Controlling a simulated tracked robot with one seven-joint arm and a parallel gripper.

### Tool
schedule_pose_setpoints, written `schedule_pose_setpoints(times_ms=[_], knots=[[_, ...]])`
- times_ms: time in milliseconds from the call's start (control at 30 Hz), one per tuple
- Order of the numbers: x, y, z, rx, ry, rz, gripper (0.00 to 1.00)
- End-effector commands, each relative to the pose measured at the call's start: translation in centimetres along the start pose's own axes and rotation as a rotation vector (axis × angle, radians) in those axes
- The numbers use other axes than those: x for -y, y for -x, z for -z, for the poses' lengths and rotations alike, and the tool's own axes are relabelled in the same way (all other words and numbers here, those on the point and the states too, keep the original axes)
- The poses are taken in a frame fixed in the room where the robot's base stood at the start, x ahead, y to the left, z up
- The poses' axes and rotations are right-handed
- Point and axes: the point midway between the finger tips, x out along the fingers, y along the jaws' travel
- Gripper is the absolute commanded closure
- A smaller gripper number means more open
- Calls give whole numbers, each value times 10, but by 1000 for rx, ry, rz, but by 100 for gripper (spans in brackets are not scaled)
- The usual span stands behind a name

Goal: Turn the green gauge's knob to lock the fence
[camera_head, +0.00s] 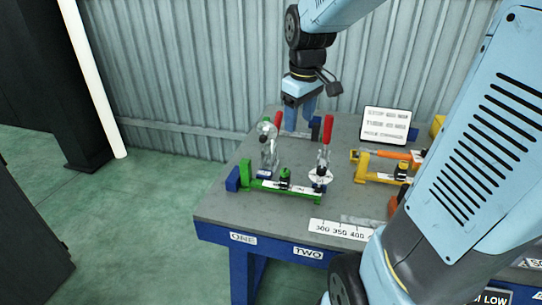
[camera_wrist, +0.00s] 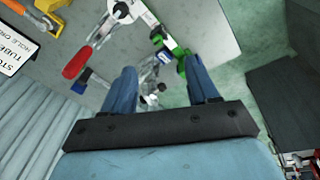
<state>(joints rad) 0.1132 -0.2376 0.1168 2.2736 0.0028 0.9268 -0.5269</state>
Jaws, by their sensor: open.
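The green gauge (camera_head: 262,186) lies along the near part of the grey workbench top, in front of two upright clamps. Which part is the fence is too small to tell. My gripper (camera_head: 301,117) is open and empty, pointing down above the back of the bench, behind the gauge and apart from the knob. In the wrist view my spread fingers (camera_wrist: 160,82) frame part of a metal clamp, and a green part (camera_wrist: 181,66) shows just beyond the right finger.
Toggle clamps with red handles (camera_head: 327,130) rise between my gripper and the green gauge. A yellow gauge (camera_head: 362,168) and a white sign (camera_head: 386,123) are to the right. A ruler plate (camera_head: 340,230) lies at the front. The corrugated wall is close behind.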

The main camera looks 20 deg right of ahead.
Motion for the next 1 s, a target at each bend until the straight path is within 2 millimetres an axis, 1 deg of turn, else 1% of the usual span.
schedule_pose_setpoints(times_ms=[33, 200, 400, 500, 767, 867, 1000], knots=[[-5, -10, 8, 20, 33, 16, 41], [-19, -42, 33, 72, 159, 71, 41], [-32, -77, 54, 112, 285, 136, 41], [-35, -89, 60, 121, 325, 158, 41], [-37, -104, 64, 128, 358, 177, 41], [-36, -114, 62, 129, 357, 177, 41], [-32, -137, 58, 130, 356, 178, 41]])
